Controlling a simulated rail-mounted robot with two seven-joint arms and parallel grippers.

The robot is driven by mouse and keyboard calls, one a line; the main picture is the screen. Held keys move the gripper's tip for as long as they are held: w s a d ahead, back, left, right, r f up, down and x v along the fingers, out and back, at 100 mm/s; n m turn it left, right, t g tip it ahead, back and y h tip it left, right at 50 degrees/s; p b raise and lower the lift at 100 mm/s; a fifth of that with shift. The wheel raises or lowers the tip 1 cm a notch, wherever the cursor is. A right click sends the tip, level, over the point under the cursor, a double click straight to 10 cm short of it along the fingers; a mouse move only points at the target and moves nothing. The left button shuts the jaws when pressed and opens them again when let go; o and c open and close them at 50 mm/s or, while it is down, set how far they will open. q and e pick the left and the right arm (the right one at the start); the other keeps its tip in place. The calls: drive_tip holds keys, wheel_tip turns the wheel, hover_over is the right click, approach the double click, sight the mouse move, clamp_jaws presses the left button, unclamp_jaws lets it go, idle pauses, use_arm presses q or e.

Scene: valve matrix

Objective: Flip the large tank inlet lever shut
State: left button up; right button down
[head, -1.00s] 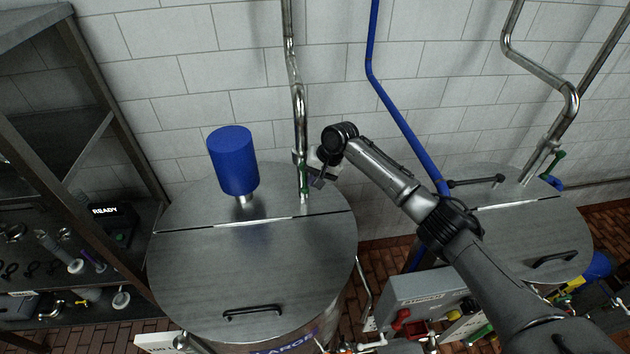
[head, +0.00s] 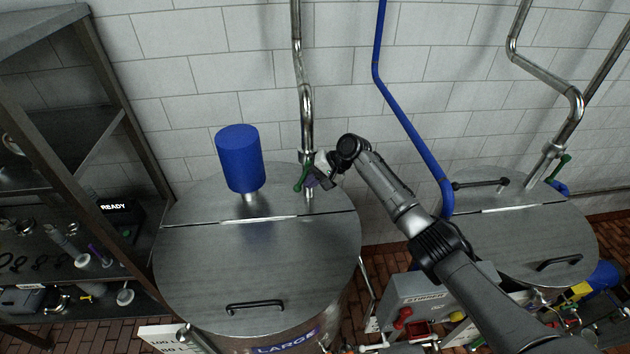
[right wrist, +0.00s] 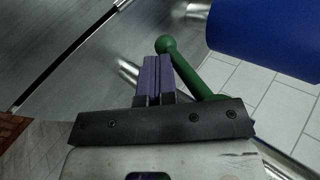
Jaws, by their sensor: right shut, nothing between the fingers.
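The large tank (head: 250,265) has a steel lid, and a steel inlet pipe (head: 307,110) comes down to the back of it. The green inlet lever (head: 301,178) on that pipe slants down to the left. In the right wrist view the lever (right wrist: 188,76) ends in a round knob and runs behind my gripper's dark bracket. My right gripper (head: 312,181) is at the pipe, just right of the lever. Its purple fingers (right wrist: 154,72) are shut with nothing between them, close beside the lever; I cannot tell whether they touch. My left gripper is not in view.
A blue cylinder (head: 240,158) stands on the lid left of the lever. A blue pipe (head: 412,125) runs down the wall behind my right arm. A second tank (head: 535,235) is at the right, and a shelf rack (head: 95,150) at the left.

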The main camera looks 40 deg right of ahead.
drive_tip(key=shift+w+a+t+y, duration=0.25)
drive_tip(key=shift+a+t+y, duration=0.15)
drive_tip(key=shift+y, duration=0.1)
idle(0.5)
drive_tip(key=p+v, duration=0.9)
drive_tip(key=v, duration=0.4)
drive_tip(key=shift+s+d, duration=0.2)
drive_tip(key=shift+d, duration=0.15)
drive_tip(key=shift+r, duration=0.1)
